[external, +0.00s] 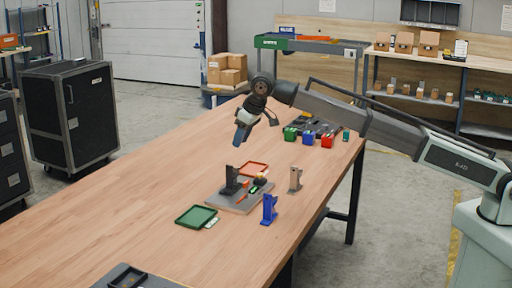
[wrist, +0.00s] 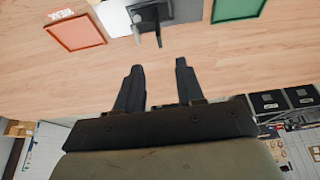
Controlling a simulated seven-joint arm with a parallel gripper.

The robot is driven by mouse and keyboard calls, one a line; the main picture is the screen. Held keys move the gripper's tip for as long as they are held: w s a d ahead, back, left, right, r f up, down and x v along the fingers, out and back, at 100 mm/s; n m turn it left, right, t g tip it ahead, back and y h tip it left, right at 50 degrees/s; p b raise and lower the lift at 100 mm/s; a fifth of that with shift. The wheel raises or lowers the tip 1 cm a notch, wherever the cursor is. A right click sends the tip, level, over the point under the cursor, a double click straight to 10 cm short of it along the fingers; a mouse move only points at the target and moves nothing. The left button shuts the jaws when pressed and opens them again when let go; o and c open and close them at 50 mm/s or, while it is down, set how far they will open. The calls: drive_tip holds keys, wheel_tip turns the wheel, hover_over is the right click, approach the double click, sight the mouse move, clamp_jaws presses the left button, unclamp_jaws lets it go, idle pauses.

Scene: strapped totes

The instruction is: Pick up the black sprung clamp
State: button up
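What looks like the black sprung clamp (external: 231,180) stands upright on a grey base plate (external: 240,207) in the middle of the wooden table. In the wrist view a dark upright piece, which appears to be the clamp (wrist: 148,20), shows at the top edge, partly cut off. My gripper (wrist: 159,66) is open, with two dark fingers apart and nothing between them. In the external view my gripper is raised above the table, behind the clamp and apart from it. Its fingers are hard to make out there.
A red tray (external: 254,169) and a green tray (external: 196,217) lie beside the plate. A blue stand (external: 269,210) and a tan stand (external: 295,180) stand to its right. Several small coloured bins (external: 308,138) sit at the back right.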

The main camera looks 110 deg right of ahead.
drive_tip(key=x, duration=0.8)
hover_over(230, 189)
drive_tip(key=shift+d+f, duration=0.15)
drive_tip(key=shift+f, duration=1.1)
drive_tip(key=shift+d+f, duration=0.1)
drive_tip(key=shift+f, duration=1.15)
drive_tip(key=shift+c, duration=0.4)
clamp_jaws()
